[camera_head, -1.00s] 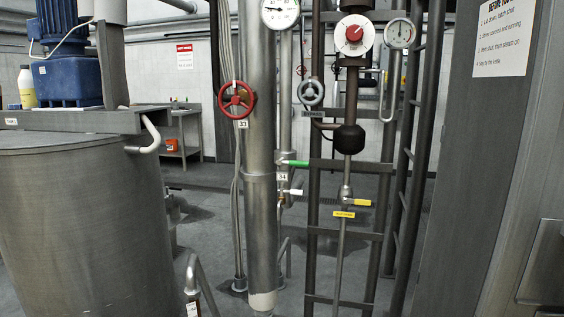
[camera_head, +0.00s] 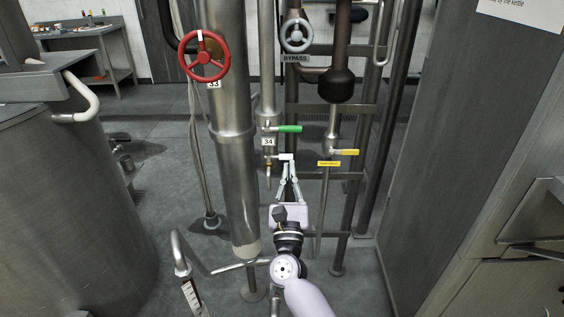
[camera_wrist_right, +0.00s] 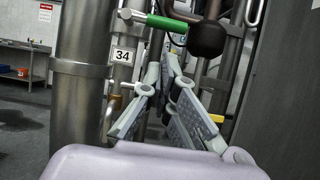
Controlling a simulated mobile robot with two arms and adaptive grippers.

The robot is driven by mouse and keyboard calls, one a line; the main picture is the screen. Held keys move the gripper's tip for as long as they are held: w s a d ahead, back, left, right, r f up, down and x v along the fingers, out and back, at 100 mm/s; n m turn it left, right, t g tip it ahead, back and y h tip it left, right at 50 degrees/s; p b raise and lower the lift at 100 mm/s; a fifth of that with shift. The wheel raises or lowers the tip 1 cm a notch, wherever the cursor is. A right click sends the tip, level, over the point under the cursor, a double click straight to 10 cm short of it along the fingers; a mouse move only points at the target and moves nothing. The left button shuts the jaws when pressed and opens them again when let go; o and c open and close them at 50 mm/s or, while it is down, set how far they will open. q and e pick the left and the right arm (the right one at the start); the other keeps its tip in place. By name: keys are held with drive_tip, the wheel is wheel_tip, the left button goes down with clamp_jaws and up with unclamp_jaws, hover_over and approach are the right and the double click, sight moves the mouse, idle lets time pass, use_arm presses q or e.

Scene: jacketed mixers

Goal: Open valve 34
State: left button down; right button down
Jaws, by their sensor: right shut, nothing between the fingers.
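The tag 34 (camera_head: 268,142) is on a thin vertical pipe left of centre in the head view; it also shows in the wrist view (camera_wrist_right: 122,56). A valve lever with a green handle (camera_head: 288,128) points right just above the tag. It shows at the top of the wrist view (camera_wrist_right: 166,24). A small white-handled lever (camera_head: 286,157) sits just below the tag. I cannot tell by the tag alone which lever it names. My right gripper (camera_head: 288,166) is shut and empty, its tips close below the white lever in the picture; contact is unclear. My left gripper is out of view.
A red handwheel (camera_head: 203,56) tagged 33 is on the thick pipe to the left. A grey bypass handwheel (camera_head: 297,35) is above. A yellow lever (camera_head: 344,152) is to the right. A steel vessel (camera_head: 70,210) and a grey panel (camera_head: 470,130) flank the pipes.

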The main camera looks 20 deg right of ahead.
sight(283, 129)
drive_tip(key=p+x, duration=0.1)
drive_tip(key=x, duration=0.6)
drive_tip(key=shift+w+p, duration=0.4)
